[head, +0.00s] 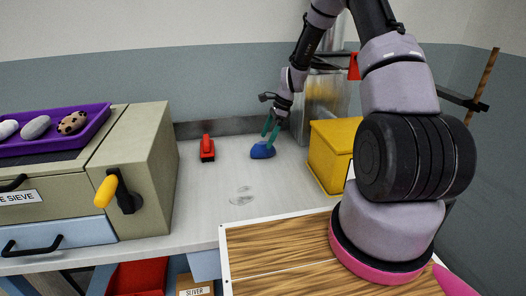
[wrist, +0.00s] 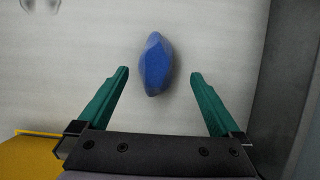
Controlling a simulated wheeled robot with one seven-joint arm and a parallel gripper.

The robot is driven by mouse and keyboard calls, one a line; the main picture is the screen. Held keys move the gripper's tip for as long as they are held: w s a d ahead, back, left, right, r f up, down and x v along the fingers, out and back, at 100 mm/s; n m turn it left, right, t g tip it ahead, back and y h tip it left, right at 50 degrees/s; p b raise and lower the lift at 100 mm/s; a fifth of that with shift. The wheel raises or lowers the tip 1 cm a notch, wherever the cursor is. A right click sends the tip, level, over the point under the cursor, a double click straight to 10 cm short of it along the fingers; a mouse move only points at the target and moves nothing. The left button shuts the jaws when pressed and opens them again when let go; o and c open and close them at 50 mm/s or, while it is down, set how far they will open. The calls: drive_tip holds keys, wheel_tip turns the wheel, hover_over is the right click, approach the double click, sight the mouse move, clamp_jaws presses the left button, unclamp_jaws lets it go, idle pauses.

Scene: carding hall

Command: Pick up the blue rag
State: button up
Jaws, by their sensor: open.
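The blue rag (head: 262,151) is a small crumpled lump lying on the pale worktop, towards the back, in the head view. In the wrist view the blue rag (wrist: 155,64) lies just beyond the fingertips, roughly centred between them. My gripper (head: 271,127) points down at the rag from above, with green fingers. In the wrist view my gripper (wrist: 159,74) is open and empty, one finger on each side of the rag's near end. I cannot tell how high the fingertips are above the worktop.
A yellow box (head: 331,155) stands close on the right of the rag. A red object (head: 207,148) lies to its left. A beige drawer cabinet (head: 140,165) with a purple tray (head: 60,143) stands at the left. A grey metal piece (head: 322,97) stands behind. The worktop (head: 215,185) in front is mostly clear.

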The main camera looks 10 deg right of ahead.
sight(266, 142)
drive_tip(key=x, duration=0.5)
drive_tip(key=shift+s+f, duration=0.1)
drive_tip(key=shift+s, duration=0.15)
drive_tip(key=c, duration=1.4)
wheel_tip(266, 142, up, 10)
drive_tip(key=shift+r, duration=0.1)
drive_tip(key=shift+c, duration=0.2)
drive_tip(key=o, duration=0.9)
drive_tip(key=shift+c, duration=0.2)
drive_tip(key=c, duration=0.5)
drive_tip(key=shift+s, duration=0.1)
